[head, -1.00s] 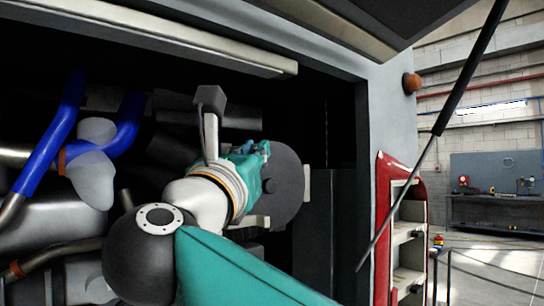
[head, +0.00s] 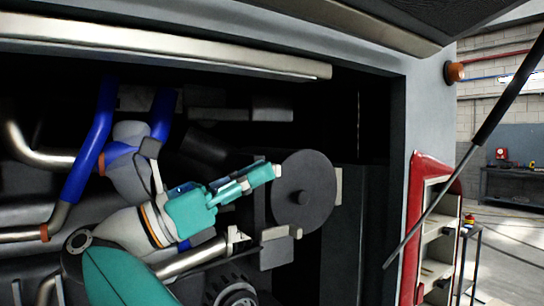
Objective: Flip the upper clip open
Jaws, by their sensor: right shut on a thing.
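A dark round cover (head: 310,205) with a central knob faces me inside the open engine bay. A small pale piece, which looks like the upper clip (head: 278,170), sits at its upper left edge. My teal right gripper (head: 268,173) reaches in from the lower left, with its narrow fingers together at this edge. It is shut on the clip, and the fingers hide most of it. I cannot tell how far the clip is tilted. Another pale clip (head: 339,186) shows at the cover's right edge, and one (head: 297,234) at its lower edge. My left gripper is out of view.
Blue hoses (head: 92,150) and metal pipes fill the bay on the left. A pale beam (head: 180,48) runs above the opening. A grey block (head: 277,252) lies below the cover. A black strut (head: 440,170) slants at the right, before a red-edged step compartment (head: 412,215).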

